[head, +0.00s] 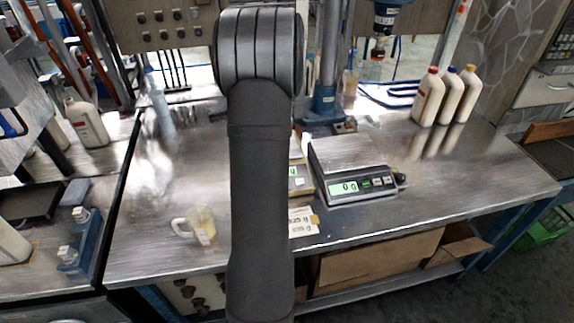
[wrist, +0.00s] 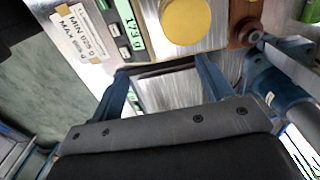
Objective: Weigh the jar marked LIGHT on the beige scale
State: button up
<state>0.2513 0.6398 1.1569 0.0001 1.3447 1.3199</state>
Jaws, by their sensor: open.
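My gripper (wrist: 166,85) is open and empty, its blue fingers apart. In the wrist view it is beside the beige scale (wrist: 150,52), over a bare metal plate (wrist: 175,95), apparently the grey scale's. A yellow round jar top (wrist: 187,20) stands on the beige scale's plate, clear of the fingers; no LIGHT mark is visible on it. The beige scale's lit display (wrist: 126,25) shows digits I cannot read surely. In the head view my arm hides my gripper, the jar and most of the beige scale (head: 302,185).
The grey scale (head: 350,165) looks empty, reading 0 g. A handled jug (head: 202,226) stands at the front left. White bottles (head: 450,98) stand at the back right. A blue stand (head: 322,105) rises behind the scales. Bench to the right is clear.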

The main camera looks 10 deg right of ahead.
dwell(0.5)
jog(key=o, duration=0.6)
jog(key=s+a+n+t+h, duration=0.1)
jog(key=s+a+n+t, duration=0.3)
jog(key=s+n+t, duration=0.3)
jog(key=s+a+n+t+h, duration=0.1)
jog(key=s+a+n+t, duration=0.2)
jog(key=s+n+t, duration=0.5)
jog(key=w+d+f+n+g, duration=0.1)
jog(key=w+f, duration=0.3)
jog(key=w, duration=0.5)
jog(key=shift+w+d+g, duration=0.25)
jog(key=shift+w+g, duration=0.1)
jog(key=shift+g, duration=0.25)
jog(key=v, duration=1)
jog(key=shift+f, duration=0.2)
